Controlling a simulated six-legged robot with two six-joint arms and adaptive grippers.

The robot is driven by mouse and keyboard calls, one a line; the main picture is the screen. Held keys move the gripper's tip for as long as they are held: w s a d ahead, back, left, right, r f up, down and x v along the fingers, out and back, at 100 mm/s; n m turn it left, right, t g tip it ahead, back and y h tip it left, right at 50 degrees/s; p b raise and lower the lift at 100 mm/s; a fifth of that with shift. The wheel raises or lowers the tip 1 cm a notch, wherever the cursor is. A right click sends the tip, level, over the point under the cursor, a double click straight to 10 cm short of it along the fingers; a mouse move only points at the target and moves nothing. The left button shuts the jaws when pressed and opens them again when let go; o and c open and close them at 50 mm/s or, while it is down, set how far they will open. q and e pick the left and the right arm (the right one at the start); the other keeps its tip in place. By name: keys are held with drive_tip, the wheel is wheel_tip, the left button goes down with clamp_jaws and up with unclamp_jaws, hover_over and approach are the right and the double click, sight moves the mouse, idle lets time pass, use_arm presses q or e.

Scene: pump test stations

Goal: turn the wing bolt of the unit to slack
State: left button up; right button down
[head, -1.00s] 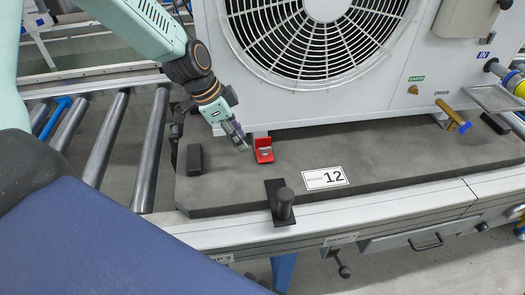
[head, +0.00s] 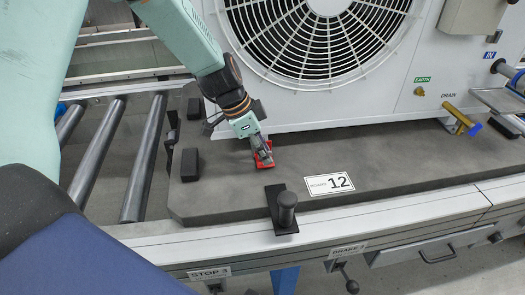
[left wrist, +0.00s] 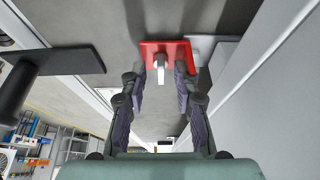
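The unit (head: 375,95) is a white box with a round fan grille, standing on a dark grey board (head: 360,165). A red bracket (head: 266,165) sits at its front left foot and shows upright ahead in the left wrist view (left wrist: 180,50). The wing bolt (left wrist: 162,72) shows there as a pale upright tab in front of the red bracket. My left gripper (head: 263,158) is over the bracket and partly hides it in the head view. In the left wrist view its two fingers (left wrist: 161,88) are apart, one on each side of the tab, with gaps visible. My right gripper is out of view.
A black post on a plate (head: 286,208) stands at the board's front edge, and a black block (head: 189,165) at its left. A label marked 12 (head: 328,185) lies flat to the right. Rollers (head: 145,160) lie left of the board.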

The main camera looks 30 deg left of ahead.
use_arm(q)
drive_tip(key=shift+c, duration=0.2)
drive_tip(key=shift+c, duration=0.9)
clamp_jaws()
